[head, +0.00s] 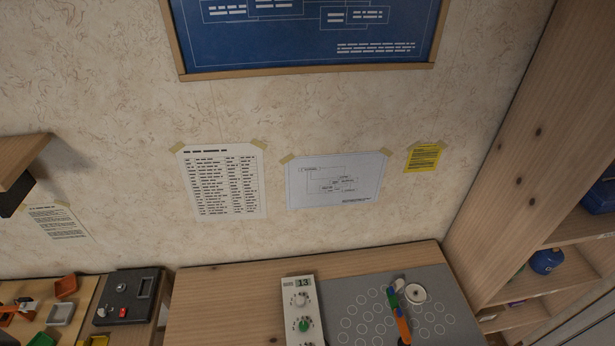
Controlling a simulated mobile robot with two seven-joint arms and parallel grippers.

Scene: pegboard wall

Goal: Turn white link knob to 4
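A white control panel (291,283) stands on the wooden table near the bottom centre of the head view. It has a small display (303,282) reading 13 at its top. A white knob (301,299) sits below the display, and a green knob (304,325) sits below that. The panel's lower end is cut off by the picture's edge. The white knob's pointer setting is too small to read. Neither of my grippers is in view.
A dark box with a red button (123,312) stands left. Wooden shelving (505,150) rises at right. Bare tabletop (225,305) lies left of the panel.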

